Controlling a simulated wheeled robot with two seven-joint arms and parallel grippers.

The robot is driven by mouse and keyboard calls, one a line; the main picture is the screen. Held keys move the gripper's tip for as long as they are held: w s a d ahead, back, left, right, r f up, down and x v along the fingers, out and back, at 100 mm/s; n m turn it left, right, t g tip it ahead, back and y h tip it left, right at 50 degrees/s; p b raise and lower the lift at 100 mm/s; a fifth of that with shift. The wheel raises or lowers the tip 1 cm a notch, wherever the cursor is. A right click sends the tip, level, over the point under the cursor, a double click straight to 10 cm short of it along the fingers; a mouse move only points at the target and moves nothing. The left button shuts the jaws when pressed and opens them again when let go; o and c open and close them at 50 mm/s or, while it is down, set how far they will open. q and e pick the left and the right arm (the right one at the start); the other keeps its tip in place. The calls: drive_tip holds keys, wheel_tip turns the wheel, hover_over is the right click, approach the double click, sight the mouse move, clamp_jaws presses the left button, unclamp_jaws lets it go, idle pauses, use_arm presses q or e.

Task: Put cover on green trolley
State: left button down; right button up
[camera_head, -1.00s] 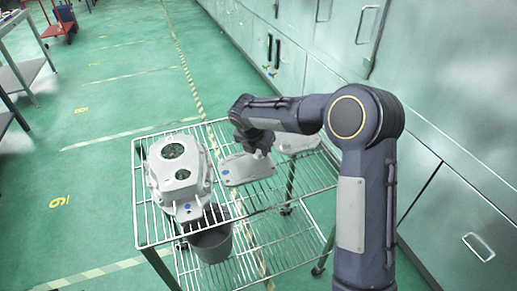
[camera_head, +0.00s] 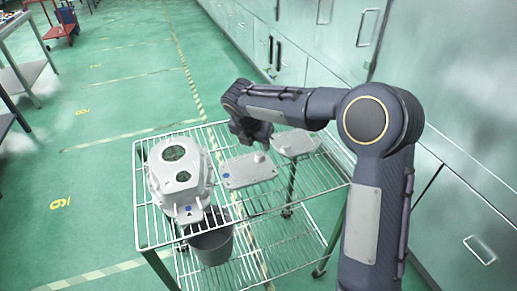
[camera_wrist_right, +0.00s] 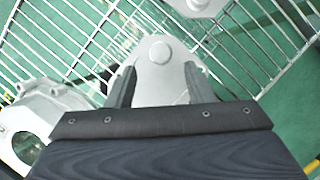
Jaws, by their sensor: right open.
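A flat grey cover (camera_head: 250,172) with a round knob lies on the top wire shelf of the trolley (camera_head: 141,215), whose metal legs look green. A second similar cover (camera_head: 297,145) lies behind it to the right. My right gripper (camera_head: 252,138) is open and empty just above and behind the first cover's knob. In the right wrist view, the open fingers (camera_wrist_right: 158,88) stand either side of the nearer cover (camera_wrist_right: 157,75), its round knob ahead of them. Part of the other cover (camera_wrist_right: 195,5) shows at the top edge. My left gripper is out of view.
A large grey casting housing (camera_head: 180,205) with round openings stands on the shelf's left side; its edge shows in the right wrist view (camera_wrist_right: 45,105). A dark bucket (camera_head: 212,245) sits on the lower shelf. Pale cabinets (camera_head: 300,60) line the right. Open green floor lies left.

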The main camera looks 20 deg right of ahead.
drive_tip(key=v, duration=0.6)
drive_tip(key=s+d+r+m+y, duration=0.1)
drive_tip(key=s+d+m+y, duration=0.15)
drive_tip(key=s+m, duration=0.45)
drive_tip(key=s+d+r+m+y, duration=0.1)
drive_tip(key=s+d+r+m, duration=0.15)
drive_tip(key=s+m, duration=0.55)
drive_tip(key=s+a+f+m+t+y, duration=0.1)
drive_tip(key=s+f+m, duration=0.2)
drive_tip(key=s+m, duration=0.4)
drive_tip(key=s+a+f+m+t+y, duration=0.1)
drive_tip(key=s+a+f+m+y, duration=0.1)
drive_tip(key=s+m, duration=0.5)
drive_tip(key=s, duration=0.3)
drive_tip(key=shift+s+f, duration=0.35)
drive_tip(key=shift+f, duration=0.05)
